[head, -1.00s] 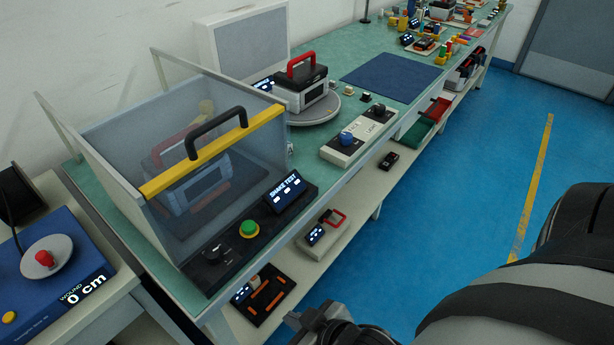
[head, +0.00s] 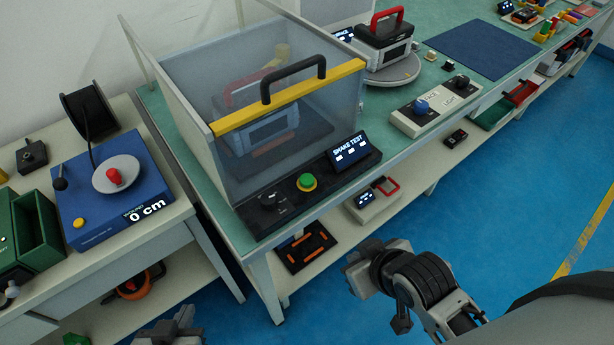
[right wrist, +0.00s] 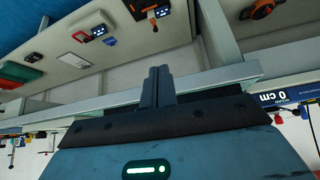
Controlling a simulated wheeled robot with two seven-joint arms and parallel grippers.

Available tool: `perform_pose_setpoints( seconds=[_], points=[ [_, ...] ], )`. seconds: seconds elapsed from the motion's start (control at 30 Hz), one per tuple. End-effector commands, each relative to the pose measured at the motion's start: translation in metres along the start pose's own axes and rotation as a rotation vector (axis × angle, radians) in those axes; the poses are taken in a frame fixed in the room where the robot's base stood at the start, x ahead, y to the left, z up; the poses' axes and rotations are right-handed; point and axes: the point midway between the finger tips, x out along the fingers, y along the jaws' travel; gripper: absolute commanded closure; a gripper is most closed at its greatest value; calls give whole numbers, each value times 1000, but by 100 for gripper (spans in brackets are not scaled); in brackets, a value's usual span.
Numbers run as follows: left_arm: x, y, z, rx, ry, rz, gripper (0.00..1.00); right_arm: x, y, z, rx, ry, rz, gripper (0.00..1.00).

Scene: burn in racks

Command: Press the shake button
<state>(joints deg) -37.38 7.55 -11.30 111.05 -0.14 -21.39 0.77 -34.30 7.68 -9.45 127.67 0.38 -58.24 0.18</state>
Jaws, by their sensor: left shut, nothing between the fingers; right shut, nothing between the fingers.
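The box's clear cover (head: 210,150), with a yellow bar and black handle, is down over a grey device with a red handle. My right gripper (head: 354,268) is shut and empty, in front of the bench, below and right of the button. Its closed fingers show in the right wrist view (right wrist: 157,88). My left gripper (head: 172,328) is at the bottom edge, partly cut off, shut and empty.
A blue winding unit (head: 108,205) reading 0 cm stands on the left table. Right of the box are a turntable (head: 395,72) with another device and a two-knob panel (head: 436,104). A lower shelf (head: 345,232) holds several devices. Blue floor is open to the right.

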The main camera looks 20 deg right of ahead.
Motion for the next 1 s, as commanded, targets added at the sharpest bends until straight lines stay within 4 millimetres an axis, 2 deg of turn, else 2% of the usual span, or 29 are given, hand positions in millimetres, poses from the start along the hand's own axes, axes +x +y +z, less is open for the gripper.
perform_pose_setpoints(
  seconds=[0.17, 0.27, 0.5, 0.67, 0.8, 1.0],
  points=[
    [1, -1, -1, 1, 3, -1, 100, -29, 1, -20, -53, -83, -13, 100],
    [1, -1, -2, 1, 4, -1, 100, -41, -6, -47, -148, -77, -51, 100],
    [1, -1, -2, 1, 5, -2, 100, -39, -32, -111, -428, 60, -140, 100],
    [1, -1, -2, 1, 5, -1, 100, -33, -42, -155, -648, 170, -180, 100],
    [1, -1, -2, 2, 6, -1, 100, -28, -36, -192, -850, 241, -183, 100],
    [1, -1, -2, 2, 6, 0, 100, -25, -5, -228, -1006, 275, -151, 100]
  ],
)
